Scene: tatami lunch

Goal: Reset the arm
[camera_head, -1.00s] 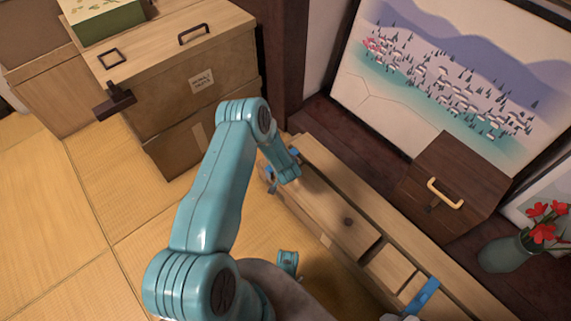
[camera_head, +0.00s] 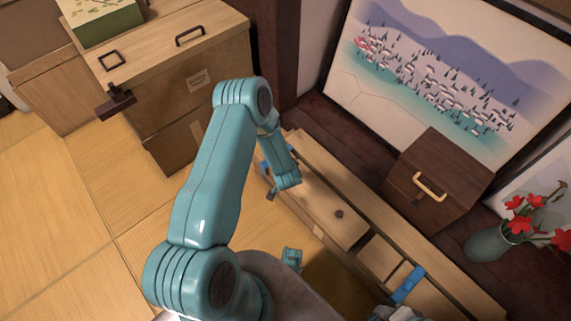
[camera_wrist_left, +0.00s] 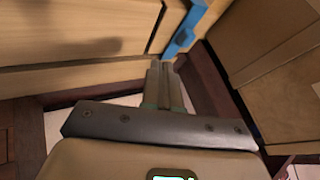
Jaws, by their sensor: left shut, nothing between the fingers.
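My left arm is teal and comes up through the middle of the head view. Its gripper (camera_head: 271,195) is small and dark there, at the near-left end of the long low wooden chest (camera_head: 320,205). In the left wrist view my left gripper (camera_wrist_left: 162,82) is shut and empty, its fingers together. Its tips lie close to a blue fitting (camera_wrist_left: 183,38) on pale wood; I cannot tell whether they touch. My right gripper does not show clearly in either view.
A wooden cabinet (camera_head: 165,85) with a green box (camera_head: 103,22) on top stands at the upper left. A dark box with a handle (camera_head: 440,180) and a vase of red flowers (camera_head: 487,245) stand at the right. Tatami floor (camera_head: 60,220) at the left is clear.

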